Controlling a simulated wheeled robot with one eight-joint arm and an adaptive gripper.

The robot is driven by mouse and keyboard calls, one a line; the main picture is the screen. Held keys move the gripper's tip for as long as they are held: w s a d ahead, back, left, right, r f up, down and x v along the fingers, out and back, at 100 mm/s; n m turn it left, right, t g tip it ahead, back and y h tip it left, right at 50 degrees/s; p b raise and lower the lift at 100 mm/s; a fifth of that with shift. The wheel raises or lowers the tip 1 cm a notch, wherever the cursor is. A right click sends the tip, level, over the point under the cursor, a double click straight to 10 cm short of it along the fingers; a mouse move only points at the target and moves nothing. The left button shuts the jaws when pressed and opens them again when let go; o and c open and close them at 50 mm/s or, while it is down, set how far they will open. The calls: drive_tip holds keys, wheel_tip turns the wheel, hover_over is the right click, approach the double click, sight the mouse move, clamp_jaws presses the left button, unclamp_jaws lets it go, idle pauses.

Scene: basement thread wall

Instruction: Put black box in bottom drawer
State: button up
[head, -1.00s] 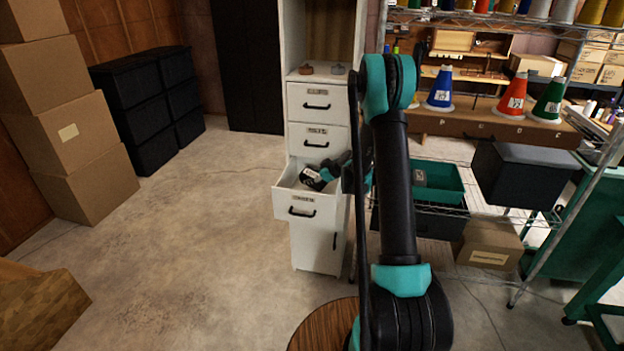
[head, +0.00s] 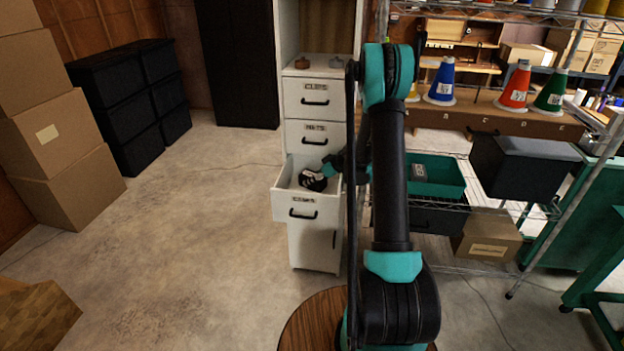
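The white cabinet's bottom drawer (head: 301,205) is pulled open below two shut drawers. My gripper (head: 316,181) reaches into the open drawer from the right, pointing down and left. A small black shape with white marks shows at its end, inside the drawer. I cannot tell how much of it is the black box and how much is my gripper's fingers. Whether the fingers are open or shut is too small to see. The drawer's front wall and my arm hide part of the inside.
Black storage bins (head: 128,95) and cardboard boxes (head: 60,140) stand at the left. The floor left of the cabinet is clear.

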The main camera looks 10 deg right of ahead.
drive_tip(key=shift+f, duration=0.35)
drive_tip(key=shift+s+f, duration=0.1)
drive_tip(key=shift+f, duration=0.15)
drive_tip(key=o, duration=1.2)
drive_tip(key=shift+d, duration=0.1)
